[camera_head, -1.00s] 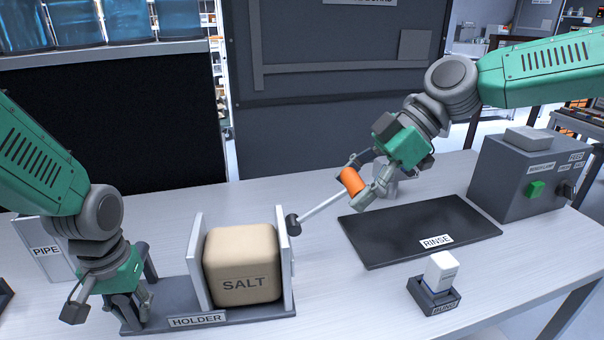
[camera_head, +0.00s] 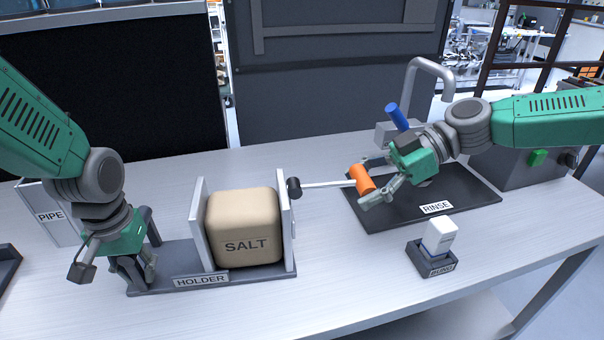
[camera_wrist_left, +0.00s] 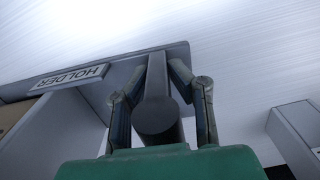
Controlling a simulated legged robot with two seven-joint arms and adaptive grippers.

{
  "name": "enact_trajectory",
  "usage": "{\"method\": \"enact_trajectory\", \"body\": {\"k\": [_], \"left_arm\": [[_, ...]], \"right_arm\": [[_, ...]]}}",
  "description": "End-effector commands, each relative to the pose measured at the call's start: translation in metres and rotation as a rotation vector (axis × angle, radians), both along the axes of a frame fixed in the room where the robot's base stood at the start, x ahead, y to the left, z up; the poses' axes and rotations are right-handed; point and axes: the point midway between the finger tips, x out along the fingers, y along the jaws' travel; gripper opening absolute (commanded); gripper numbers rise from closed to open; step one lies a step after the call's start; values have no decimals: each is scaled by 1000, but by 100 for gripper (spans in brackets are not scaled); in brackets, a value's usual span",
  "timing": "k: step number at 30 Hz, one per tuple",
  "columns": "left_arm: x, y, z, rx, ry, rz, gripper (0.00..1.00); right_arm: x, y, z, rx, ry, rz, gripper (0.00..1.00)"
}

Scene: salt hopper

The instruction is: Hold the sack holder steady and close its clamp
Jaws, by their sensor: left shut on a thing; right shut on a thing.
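The sack holder (camera_head: 180,266) is a grey base with two upright plates, and a tan SALT sack (camera_head: 243,222) stands between them. My left gripper (camera_head: 140,283) is shut on the holder's post at its left end; the dark round post (camera_wrist_left: 155,115) shows between the fingers in the left wrist view. A clamp lever (camera_head: 325,184) runs right from a dark pivot (camera_head: 294,188) at the right plate to an orange grip (camera_head: 362,179). My right gripper (camera_head: 372,182) is shut on the orange grip. The lever lies about level.
A black RINSE tray (camera_head: 460,203) with a tap (camera_head: 432,68) lies behind the right gripper. A small white block (camera_head: 440,236) stands in a dark holder at the front right. A PIPE box (camera_head: 48,215) stands at the left.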

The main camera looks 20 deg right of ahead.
Motion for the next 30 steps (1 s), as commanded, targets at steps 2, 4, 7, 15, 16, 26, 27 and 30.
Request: {"method": "enact_trajectory", "body": {"k": [2, 4, 7, 15, 16, 26, 27, 30], "left_arm": [[-3, 1, -4, 2, 10, -1, 0], [-3, 1, -4, 2, 10, -1, 0], [-3, 1, -4, 2, 10, -1, 0], [-3, 1, -4, 1, 10, -1, 0], [-3, 1, -4, 1, 10, -1, 0], [-4, 1, -4, 2, 9, -1, 0], [-4, 1, -4, 2, 9, -1, 0], [-4, 1, -4, 2, 9, -1, 0]], "right_arm": [[-2, 0, -7, -5, 8, 5, 8], [-3, 0, -7, -6, 7, 5, 8], [-3, 1, -8, -6, 7, 5, 8], [-3, 1, -7, -6, 9, 6, 7], [-3, 1, -7, -6, 9, 6, 66], [-2, 0, -4, -3, 3, 2, 81], [-2, -2, -3, -2, 2, 1, 81], [-2, -11, 3, -1, 0, 0, 81]]}}
